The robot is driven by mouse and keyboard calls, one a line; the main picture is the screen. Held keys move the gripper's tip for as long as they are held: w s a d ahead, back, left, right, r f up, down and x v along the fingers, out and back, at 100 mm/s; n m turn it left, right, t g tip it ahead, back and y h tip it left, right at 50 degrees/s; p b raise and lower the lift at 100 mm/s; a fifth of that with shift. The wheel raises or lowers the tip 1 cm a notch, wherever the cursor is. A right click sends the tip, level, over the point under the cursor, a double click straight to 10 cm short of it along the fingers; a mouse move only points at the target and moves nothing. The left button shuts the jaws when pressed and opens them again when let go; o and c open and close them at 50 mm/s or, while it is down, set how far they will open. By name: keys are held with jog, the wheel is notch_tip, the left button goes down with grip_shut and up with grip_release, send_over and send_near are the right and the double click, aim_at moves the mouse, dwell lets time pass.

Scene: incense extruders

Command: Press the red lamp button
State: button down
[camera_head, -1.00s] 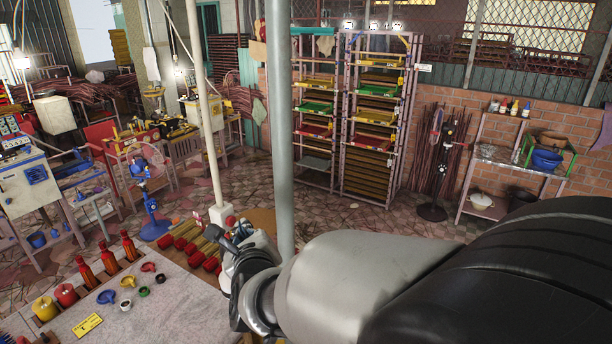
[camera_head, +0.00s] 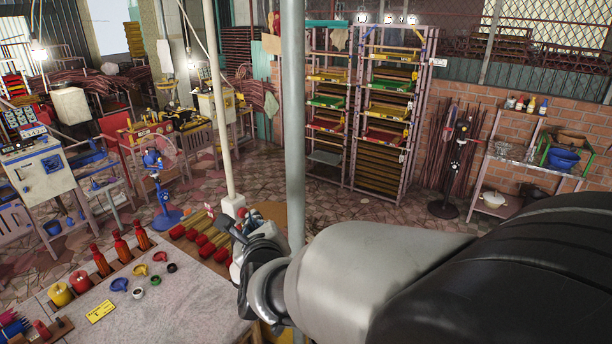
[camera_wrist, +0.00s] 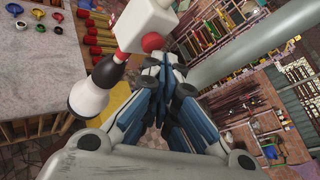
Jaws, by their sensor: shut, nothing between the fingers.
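A round red button (camera_wrist: 152,42) sits on the lower corner of a white box (camera_wrist: 147,22) in the wrist view. In the head view the white box (camera_head: 232,205) is on a thin pale pole. My gripper (camera_wrist: 164,60) is shut and empty, with its blue-grey fingertips just below the button in the wrist picture. I cannot tell whether they touch it. In the head view my gripper (camera_head: 241,225) appears just below the box and covers part of that area.
A black-and-white rounded object (camera_wrist: 98,82) is left of my fingers in the wrist view. A thick grey pole (camera_head: 294,120) stands right of the box. A table (camera_head: 185,305) with bottles and red-ended rolls is at the lower left. Shelving racks (camera_head: 380,120) stand behind.

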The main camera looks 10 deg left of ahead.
jog(key=shift+a, duration=0.15)
dwell(0.4)
jog(key=shift+w+a+b, duration=0.15)
jog(key=shift+a+b, duration=0.1)
jog(key=shift+b, duration=0.2)
jog(key=shift+d+b, duration=0.4)
jog(key=shift+b, duration=0.35)
jog(key=s+d+b, duration=0.2)
jog(key=d+b, duration=0.3)
jog(key=shift+s+d, duration=0.25)
jog(key=shift+s, duration=0.05)
